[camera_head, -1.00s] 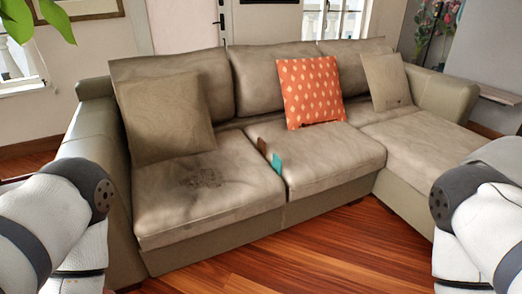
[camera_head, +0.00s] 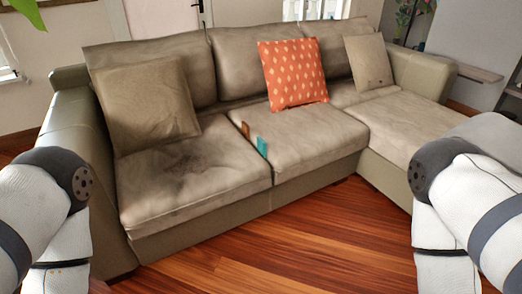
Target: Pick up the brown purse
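A small flat brown item (camera_head: 246,130), which may be the brown purse, stands on edge at the gap between two seat cushions of the sofa (camera_head: 200,222). Its lower part is hidden, and it is too small to tell its details. A teal flat item (camera_head: 262,147) stands just in front of it, nearer to me. Parts of my two arms show at the left and right edges of the view. Neither gripper is in view, and neither arm touches the sofa.
An orange patterned pillow (camera_head: 293,74) leans on the backrest, with a brown-grey pillow (camera_head: 147,103) at the left and a beige one (camera_head: 369,63) at the right. Bare wooden floor (camera_head: 290,250) lies before the sofa. Its chaise (camera_head: 405,125) extends forward at the right.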

